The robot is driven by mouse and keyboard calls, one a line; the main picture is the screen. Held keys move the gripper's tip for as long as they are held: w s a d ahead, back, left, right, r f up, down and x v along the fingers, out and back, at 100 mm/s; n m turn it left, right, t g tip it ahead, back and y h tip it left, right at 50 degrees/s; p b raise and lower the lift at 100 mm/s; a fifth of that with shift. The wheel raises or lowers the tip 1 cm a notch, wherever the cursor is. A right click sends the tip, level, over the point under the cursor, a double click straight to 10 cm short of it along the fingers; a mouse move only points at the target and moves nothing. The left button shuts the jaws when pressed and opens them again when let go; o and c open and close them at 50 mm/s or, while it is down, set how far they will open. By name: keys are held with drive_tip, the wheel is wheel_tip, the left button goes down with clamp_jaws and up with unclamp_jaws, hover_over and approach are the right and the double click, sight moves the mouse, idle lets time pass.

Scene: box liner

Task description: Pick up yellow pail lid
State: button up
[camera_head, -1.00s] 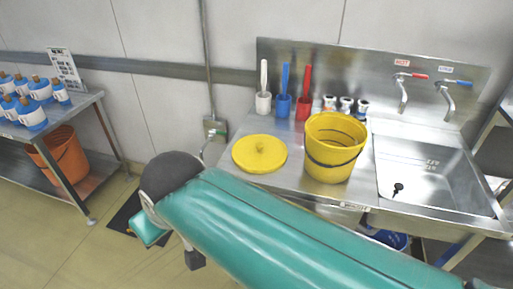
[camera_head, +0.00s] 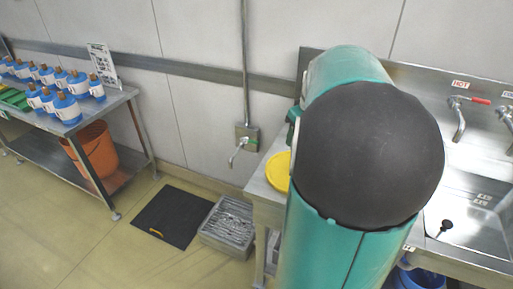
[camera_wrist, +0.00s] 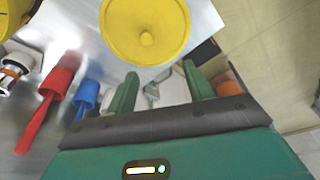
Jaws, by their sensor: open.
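The yellow pail lid (camera_wrist: 146,28) is a round disc with a small central knob. In the wrist view it lies flat on the steel counter at the top middle, beyond my open, empty gripper (camera_wrist: 160,82). The lid is apart from both green fingers. In the head view only the left edge of the lid (camera_head: 278,171) shows at the counter's left end. My arm covers the rest of it, and my gripper does not show there. The yellow pail (camera_wrist: 14,14) shows partly at the wrist view's top left corner.
The sink (camera_head: 470,205) is at the right. A shelf table (camera_head: 105,103) with blue bottles stands at the left. A grey crate (camera_head: 230,226) and black mat (camera_head: 172,216) lie on otherwise open floor.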

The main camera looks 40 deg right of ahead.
drive_tip(key=d+f, duration=0.1)
drive_tip(key=f, duration=0.1)
drive_tip(key=d+f, duration=0.1)
drive_tip(key=f, duration=0.2)
drive_tip(key=w+d+f, duration=0.1)
drive_tip(key=f, duration=0.2)
drive_tip(key=shift+d+f, duration=0.1)
drive_tip(key=shift+f, duration=0.15)
drive_tip(key=x, duration=0.5)
drive_tip(key=shift+f, duration=0.35)
drive_tip(key=shift+c, duration=0.2)
clamp_jaws()
drive_tip(key=shift+r, duration=0.2)
